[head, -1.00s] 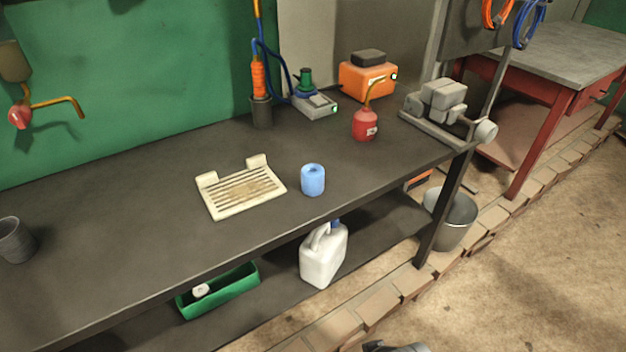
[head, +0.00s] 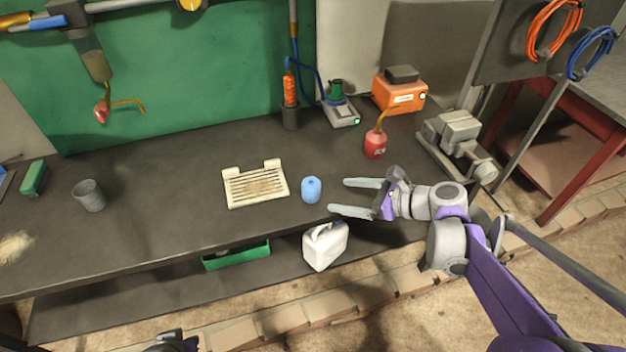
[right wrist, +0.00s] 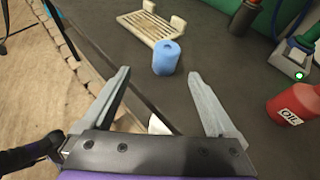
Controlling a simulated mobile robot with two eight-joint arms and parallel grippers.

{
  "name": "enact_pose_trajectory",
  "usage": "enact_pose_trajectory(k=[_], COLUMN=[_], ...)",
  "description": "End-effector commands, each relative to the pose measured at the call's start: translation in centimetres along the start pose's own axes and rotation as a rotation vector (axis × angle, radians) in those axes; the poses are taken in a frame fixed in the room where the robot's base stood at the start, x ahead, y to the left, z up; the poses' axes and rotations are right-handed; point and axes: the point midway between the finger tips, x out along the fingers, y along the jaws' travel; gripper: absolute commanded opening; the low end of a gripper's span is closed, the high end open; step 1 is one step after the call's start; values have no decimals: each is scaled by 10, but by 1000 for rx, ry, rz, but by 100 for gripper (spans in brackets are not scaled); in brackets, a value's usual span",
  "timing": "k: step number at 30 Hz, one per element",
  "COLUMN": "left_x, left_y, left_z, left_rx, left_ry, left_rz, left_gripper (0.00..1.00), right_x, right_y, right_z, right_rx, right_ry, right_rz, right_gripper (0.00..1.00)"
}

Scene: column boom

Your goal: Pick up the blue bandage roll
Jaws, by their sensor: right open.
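The blue bandage roll (head: 311,190) stands upright on the dark workbench near its front edge, just right of a cream slatted rack. My right gripper (head: 338,197) is open and empty, a short way to the right of the roll, with its fingers pointing left at it. In the right wrist view the roll (right wrist: 166,57) is ahead of the two spread fingertips (right wrist: 158,75), not between them. A small dark part at the bottom edge of the head view may be my left gripper, but I cannot tell its state.
The cream rack (head: 255,186) lies close left of the roll. A red oil can (head: 375,145) and a grey machine (head: 452,132) stand behind my right gripper. A white jug (head: 325,247) and green bin (head: 236,256) sit on the lower shelf. The bench left of the rack is mostly clear.

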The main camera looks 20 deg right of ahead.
Motion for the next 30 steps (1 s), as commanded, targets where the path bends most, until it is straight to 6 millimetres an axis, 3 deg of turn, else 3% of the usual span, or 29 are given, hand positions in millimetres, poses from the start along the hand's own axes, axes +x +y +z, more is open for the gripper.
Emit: enact_pose_trajectory(k=[2, 10, 17, 24, 30], left_x=[-2, 0, 0, -1, -1], left_y=[0, 0, 0, 0, 0], left_z=[-1, 0, 0, 0, 0], left_rx=[0, 0, 0, 0, 0], left_ry=[1, 0, 0, 0, 0], left_rz=[0, 0, 0, 0, 0], left_gripper=[0, 0, 0, 0, 0], right_x=[2, 44, 62, 97, 106], right_y=[-5, -5, -8, -13, -14], right_z=[5, 5, 7, 10, 10], right_rx=[33, 38, 38, 36, 37], right_ry=[-20, -23, -22, -22, -21], right_rz=[-2, 0, -2, -1, -3], right_gripper=[93, 93, 93, 93, 93])
